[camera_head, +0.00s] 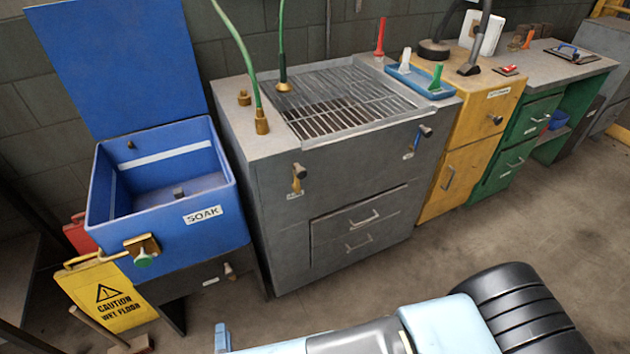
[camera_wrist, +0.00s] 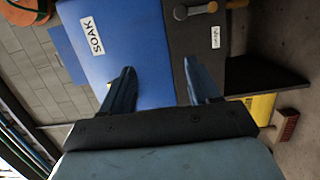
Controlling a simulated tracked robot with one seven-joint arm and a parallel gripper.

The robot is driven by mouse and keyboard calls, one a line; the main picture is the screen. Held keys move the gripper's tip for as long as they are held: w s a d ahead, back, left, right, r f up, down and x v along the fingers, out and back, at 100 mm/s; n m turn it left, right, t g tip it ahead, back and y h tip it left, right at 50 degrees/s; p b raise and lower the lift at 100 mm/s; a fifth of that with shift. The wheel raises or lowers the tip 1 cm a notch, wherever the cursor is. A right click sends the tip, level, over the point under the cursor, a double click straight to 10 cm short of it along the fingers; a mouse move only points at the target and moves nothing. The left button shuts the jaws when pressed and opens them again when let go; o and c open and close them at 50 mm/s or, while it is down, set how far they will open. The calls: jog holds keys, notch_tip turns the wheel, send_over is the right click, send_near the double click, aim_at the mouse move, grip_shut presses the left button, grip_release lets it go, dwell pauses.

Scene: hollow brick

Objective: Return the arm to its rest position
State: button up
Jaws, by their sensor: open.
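My gripper (camera_wrist: 158,66) is open in the wrist view, with two dark fingers apart and nothing between them. Beyond the fingers is the front of the blue SOAK tub (camera_wrist: 130,40); the picture is turned, so the label reads sideways. I cannot tell how far the fingers are from the tub. In the head view, my light blue and black arm lies across the bottom, with its far end cut off by the frame. The same SOAK tub (camera_head: 192,245) stands at the left with its lid (camera_head: 118,65) raised.
A grey cabinet (camera_head: 275,222) with a grate top, a yellow cabinet (camera_head: 478,128) and a green desk (camera_head: 525,122) line the wall. A yellow caution sign (camera_head: 112,298) and a broom (camera_head: 138,345) are at lower left. Open floor (camera_head: 430,265) lies in front of the cabinets.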

jog(key=w+d+r+m+g+h, duration=0.2)
jog(key=w+r+m+h, duration=0.7)
jog(key=w+r, duration=0.9)
jog(key=w+d+r+m+g+h, duration=0.3)
jog(key=w+d+r+g, duration=0.15)
jog(key=d+r, duration=0.5)
jog(key=w+d+r+m+g+h, duration=0.3)
jog(key=w+d+r, duration=0.35)
jog(key=r, duration=0.65)
jog(key=s+d+r+m+g+y, duration=0.1)
jog(key=d+r+m+g+y, duration=0.15)
jog(key=d+r, duration=0.6)
jog(key=d+r+m+g+y, duration=0.1)
jog(key=d+r+g, duration=0.2)
jog(key=d+r, duration=0.55)
jog(key=s+d+r+m+t+y, duration=0.1)
jog(key=s+d+r+y, duration=0.1)
jog(key=s+d+r, duration=0.2)
jog(key=s+d+r+m+t+y, duration=0.2)
jog(key=s+d+r+y, duration=0.1)
jog(key=s+d, duration=0.8)
jog(key=shift+d+r+t+y, duration=0.3)
jog(key=shift+d+r+y, duration=0.05)
jog(key=shift+d+r, duration=0.5)
